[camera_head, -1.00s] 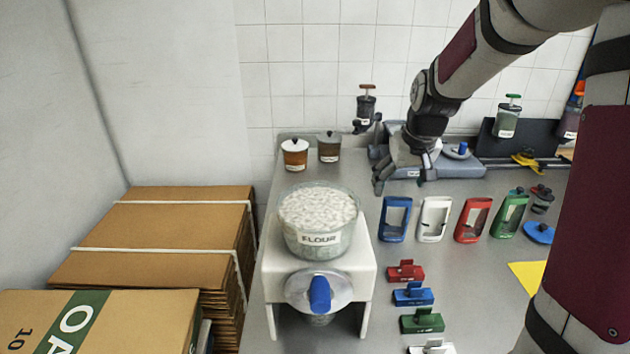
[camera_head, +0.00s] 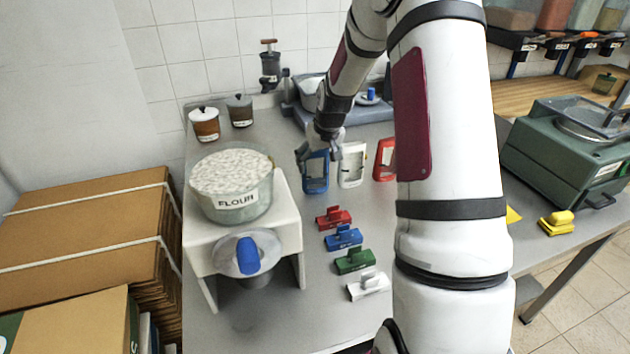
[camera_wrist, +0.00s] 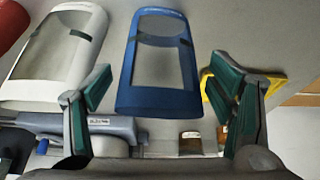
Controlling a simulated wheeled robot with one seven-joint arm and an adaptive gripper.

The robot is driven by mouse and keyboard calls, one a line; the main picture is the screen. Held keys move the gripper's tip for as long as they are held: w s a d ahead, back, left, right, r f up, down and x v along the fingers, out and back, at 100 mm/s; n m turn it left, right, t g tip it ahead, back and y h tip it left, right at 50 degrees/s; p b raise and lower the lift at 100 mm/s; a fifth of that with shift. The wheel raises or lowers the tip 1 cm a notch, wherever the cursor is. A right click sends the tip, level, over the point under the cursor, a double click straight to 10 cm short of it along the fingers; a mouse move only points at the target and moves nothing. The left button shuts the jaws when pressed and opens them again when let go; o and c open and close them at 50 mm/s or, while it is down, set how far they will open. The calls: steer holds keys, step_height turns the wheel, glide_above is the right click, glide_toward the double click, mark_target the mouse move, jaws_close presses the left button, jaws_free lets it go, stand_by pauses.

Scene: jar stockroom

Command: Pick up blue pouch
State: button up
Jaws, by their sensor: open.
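The blue pouch (camera_head: 316,184), with a clear window, stands on the grey counter at the left end of a row of pouches. My gripper (camera_head: 320,151) is just above its upper part, with a finger toward each side. In the wrist view the blue pouch (camera_wrist: 160,101) lies between the two spread green-padded fingers of my gripper (camera_wrist: 163,95). Gaps show on both sides, and the fingers do not appear to touch it. The gripper is open and empty. My arm hides part of the row to the right.
A white pouch (camera_head: 352,178) stands close to the right of the blue one, then a red pouch (camera_head: 384,172). Several coloured clips, including a blue clip (camera_head: 343,238), lie in front. A flour tub (camera_head: 232,205) sits on a white stand (camera_head: 204,257) at left.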

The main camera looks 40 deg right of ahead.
mark_target(315, 169)
steer(key=x, duration=0.5)
steer(key=shift+w, duration=0.15)
steer(key=c, duration=0.9)
